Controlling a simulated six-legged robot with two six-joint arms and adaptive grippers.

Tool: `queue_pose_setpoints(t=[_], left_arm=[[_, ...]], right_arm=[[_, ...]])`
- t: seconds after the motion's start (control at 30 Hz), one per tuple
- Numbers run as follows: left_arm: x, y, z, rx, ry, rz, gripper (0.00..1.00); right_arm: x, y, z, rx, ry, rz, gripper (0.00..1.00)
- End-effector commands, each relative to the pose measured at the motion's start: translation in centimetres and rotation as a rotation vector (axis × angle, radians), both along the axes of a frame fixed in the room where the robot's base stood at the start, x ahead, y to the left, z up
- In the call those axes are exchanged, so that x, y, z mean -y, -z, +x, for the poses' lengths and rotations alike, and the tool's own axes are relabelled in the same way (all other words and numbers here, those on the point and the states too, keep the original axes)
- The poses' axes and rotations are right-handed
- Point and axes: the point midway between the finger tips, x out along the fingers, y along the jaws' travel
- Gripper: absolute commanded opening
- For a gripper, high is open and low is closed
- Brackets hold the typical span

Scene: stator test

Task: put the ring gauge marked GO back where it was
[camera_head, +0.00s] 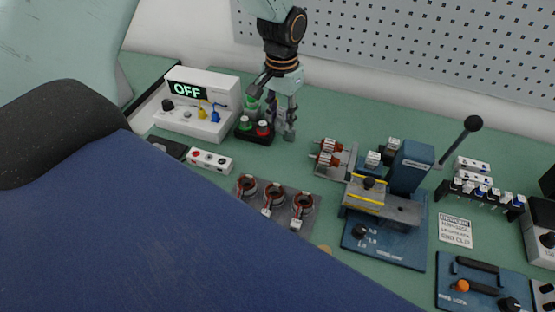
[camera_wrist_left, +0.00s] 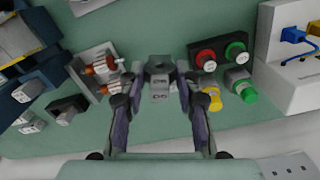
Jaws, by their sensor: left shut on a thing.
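My left gripper (camera_head: 277,112) comes down from the top, fingers behind and right of a small black stand (camera_head: 246,138). In the left wrist view, its fingers (camera_wrist_left: 160,92) are shut on a small grey piece (camera_wrist_left: 159,86) with a pale marked face and a dark spot on top. Its marking is too small to read, so I cannot tell whether it is the GO ring gauge. In the head view the piece is hard to make out between the fingers. The black stand has a green round piece (camera_wrist_left: 236,50) and a red one (camera_wrist_left: 205,58), both with pale centres.
A white unit reading OFF (camera_head: 198,105) stands left of the stand. Copper-wound parts (camera_head: 329,150) lie to the right, near a blue press (camera_head: 408,165). A grey tray (camera_head: 276,228) with several wound rings is in front.

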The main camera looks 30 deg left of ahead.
Motion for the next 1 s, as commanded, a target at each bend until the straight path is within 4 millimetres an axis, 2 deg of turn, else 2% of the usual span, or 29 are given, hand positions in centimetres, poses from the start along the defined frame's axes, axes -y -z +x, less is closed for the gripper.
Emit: queue_pose_setpoints(t=[0.2,0.37,0.7,1.0], left_arm=[[0.1,0.2,-0.1,0.001,-0.181,0.002,0.00],[0.2,0.3,0.0,0.002,-0.251,0.002,0.00],[0.2,5.6,-0.1,-0.001,-0.266,0.002,0.00],[0.3,8.2,-0.1,0.000,-0.266,0.002,0.00]], right_arm=[[0.0,0.0,0.0,0.000,0.000,0.000,0.40],[0.0,0.0,0.0,0.000,0.000,0.000,0.40],[0.0,0.2,0.0,0.000,0.000,0.000,0.40],[0.0,0.4,0.0,0.000,0.000,0.000,0.40]])
